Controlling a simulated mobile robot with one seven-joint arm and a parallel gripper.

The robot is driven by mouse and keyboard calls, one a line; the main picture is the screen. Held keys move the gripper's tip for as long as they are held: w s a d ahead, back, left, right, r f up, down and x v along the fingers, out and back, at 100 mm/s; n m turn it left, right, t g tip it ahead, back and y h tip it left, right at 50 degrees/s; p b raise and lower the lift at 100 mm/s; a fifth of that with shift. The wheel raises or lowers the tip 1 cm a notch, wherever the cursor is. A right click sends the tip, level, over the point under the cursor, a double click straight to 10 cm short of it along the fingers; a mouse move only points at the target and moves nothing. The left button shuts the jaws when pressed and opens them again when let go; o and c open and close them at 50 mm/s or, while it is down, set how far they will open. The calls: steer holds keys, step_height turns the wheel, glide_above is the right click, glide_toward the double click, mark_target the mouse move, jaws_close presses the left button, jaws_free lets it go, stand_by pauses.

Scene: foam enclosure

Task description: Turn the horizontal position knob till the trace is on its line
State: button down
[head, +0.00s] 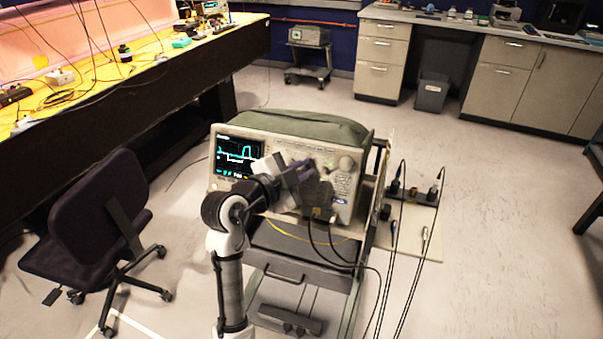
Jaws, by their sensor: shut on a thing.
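The oscilloscope (285,137) stands on a cart, its front panel facing me. Its screen (235,158) on the left shows a cyan stepped trace and white markings. The picture is too small to tell whether the trace is on its line. My gripper (306,173) is at the middle of the front panel, right of the screen, and shut on a small knob there. My gripper hides that knob and much of the panel around it. A larger round knob (346,163) shows uncovered to the right.
Black cables hang from the panel's lower edge beside a yellow cable (283,232). The cart (300,262) has a drawer below the oscilloscope. An office chair (95,220) stands left, a long bench (140,115) behind it. A board with probes (412,215) is right.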

steer(key=n, duration=0.1)
steer(key=n+t+b, duration=0.1)
steer(key=n, duration=0.1)
steer(key=n+t+y+b, duration=0.1)
steer(key=n, duration=0.1)
steer(key=shift+s+d+f, duration=0.15)
steer(key=shift+d+f, duration=0.05)
steer(key=shift+f, duration=0.05)
steer(key=n, duration=0.2)
steer(key=n+t+y, duration=0.1)
steer(key=n, duration=0.1)
steer(key=shift+d+y, duration=0.1)
steer(key=shift+y, duration=0.2)
steer(key=shift+n+t+y, duration=0.5)
steer(key=shift+n+y, duration=0.2)
steer(key=shift+n, duration=1)
steer(key=c, duration=1.5)
jaws_free()
steer(key=shift+o, duration=0.2)
